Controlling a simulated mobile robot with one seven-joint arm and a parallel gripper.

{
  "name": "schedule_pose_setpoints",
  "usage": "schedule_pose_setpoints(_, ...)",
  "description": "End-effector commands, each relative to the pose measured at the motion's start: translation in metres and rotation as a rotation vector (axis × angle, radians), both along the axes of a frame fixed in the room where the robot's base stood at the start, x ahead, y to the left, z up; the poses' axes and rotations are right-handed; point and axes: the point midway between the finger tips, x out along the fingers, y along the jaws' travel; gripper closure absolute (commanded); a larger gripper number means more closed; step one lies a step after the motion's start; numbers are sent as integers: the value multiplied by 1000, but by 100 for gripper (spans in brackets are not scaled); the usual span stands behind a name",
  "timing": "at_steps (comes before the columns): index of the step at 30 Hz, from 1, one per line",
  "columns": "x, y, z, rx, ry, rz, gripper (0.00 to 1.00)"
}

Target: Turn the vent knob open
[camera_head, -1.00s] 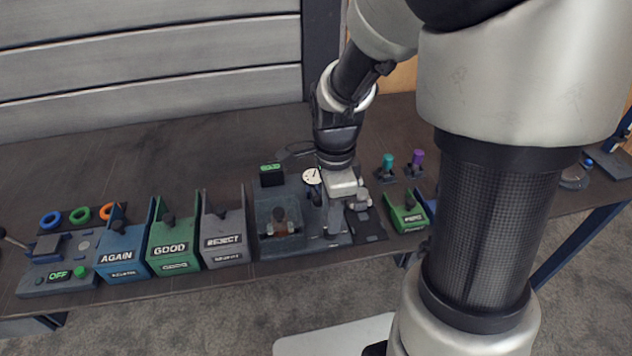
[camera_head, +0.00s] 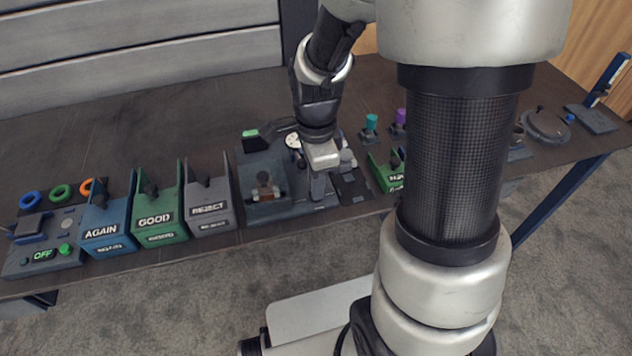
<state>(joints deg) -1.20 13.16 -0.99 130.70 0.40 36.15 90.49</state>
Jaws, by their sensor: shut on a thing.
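My gripper (camera_head: 318,186) points down over the right part of the grey test station (camera_head: 262,212) on the bench. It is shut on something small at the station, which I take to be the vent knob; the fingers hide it. A round white gauge (camera_head: 293,141) stands just behind and left of the gripper. A small lit green display (camera_head: 251,133) is at the station's back left. A brown and dark fitting (camera_head: 264,187) sits in the station's left bay.
Blue AGAIN (camera_head: 106,232), green GOOD (camera_head: 158,218) and grey REJECT (camera_head: 209,207) bins stand in a row to the left. A panel reading OFF (camera_head: 42,254) is at the far left. Teal (camera_head: 371,122) and purple (camera_head: 400,116) pieces stand at the right. My column hides part of the bench.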

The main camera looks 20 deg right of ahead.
Motion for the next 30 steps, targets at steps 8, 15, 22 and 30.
schedule_pose_setpoints(8, 0, 0, 1, 0, 0, 94, 100)
schedule_pose_setpoints(15, 0, 0, 1, 0, 0, 283, 100)
schedule_pose_setpoints(22, 0, 0, 1, 0, 1, 502, 100)
schedule_pose_setpoints(30, 0, 0, 1, 0, 0, 758, 100)
